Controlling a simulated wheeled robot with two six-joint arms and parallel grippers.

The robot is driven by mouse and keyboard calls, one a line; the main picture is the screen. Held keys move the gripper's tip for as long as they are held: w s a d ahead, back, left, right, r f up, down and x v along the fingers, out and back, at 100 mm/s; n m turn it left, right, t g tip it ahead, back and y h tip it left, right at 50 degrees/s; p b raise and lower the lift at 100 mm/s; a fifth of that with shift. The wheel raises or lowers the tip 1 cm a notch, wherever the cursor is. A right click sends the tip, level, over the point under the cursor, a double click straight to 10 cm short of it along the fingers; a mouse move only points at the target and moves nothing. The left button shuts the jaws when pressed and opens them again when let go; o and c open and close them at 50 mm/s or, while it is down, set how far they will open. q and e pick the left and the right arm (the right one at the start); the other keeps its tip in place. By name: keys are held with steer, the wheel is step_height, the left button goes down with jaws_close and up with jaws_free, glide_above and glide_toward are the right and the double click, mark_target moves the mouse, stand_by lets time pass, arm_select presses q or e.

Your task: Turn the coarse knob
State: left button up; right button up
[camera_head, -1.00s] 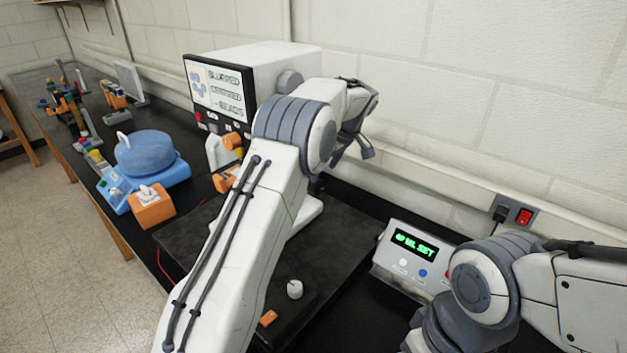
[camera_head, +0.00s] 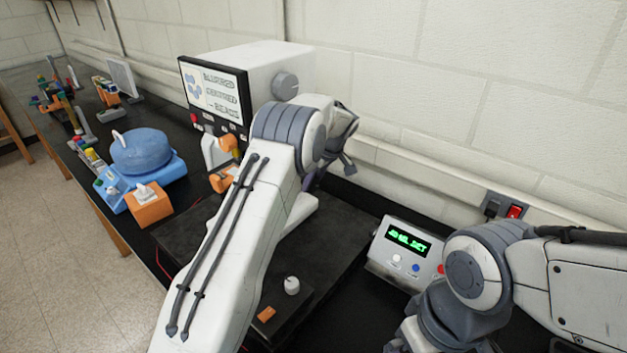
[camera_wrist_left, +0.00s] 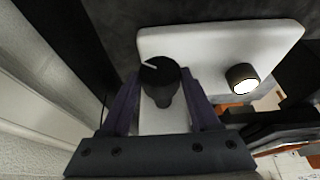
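In the left wrist view the black knob (camera_wrist_left: 158,72), with a white pointer line, stands out from a white block-like body (camera_wrist_left: 205,48). My left gripper (camera_wrist_left: 161,80) has its two purple fingers on either side of this knob, close against its edges, and appears shut on it. A second, smaller dark knob (camera_wrist_left: 243,80) with a pale face sits to the right on the same body. In the head view my left gripper (camera_head: 328,172) is behind its own forearm, and the knob is hidden. My right arm enters from the right; its fingers are out of frame.
A monitor box (camera_head: 215,92) stands behind my left arm. A dark plate (camera_head: 330,240) carries a small white knob (camera_head: 291,285) and an orange block (camera_head: 266,313). A display unit (camera_head: 405,250) is by my right arm. A blue device (camera_head: 145,160) stands left.

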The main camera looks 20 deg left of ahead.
arm_select(q)
steer(key=shift+w+r+g+p, duration=0.2)
steer(key=shift+g+p, duration=0.3)
steer(key=shift+p, duration=0.8)
steer(key=shift+f+g+y+p, duration=0.1)
steer(key=shift+g+y+p, duration=0.3)
steer(key=shift+g+p, duration=0.35)
steer(key=o, duration=1.3)
steer(key=shift+o, duration=0.2)
steer(key=shift+d, duration=0.1)
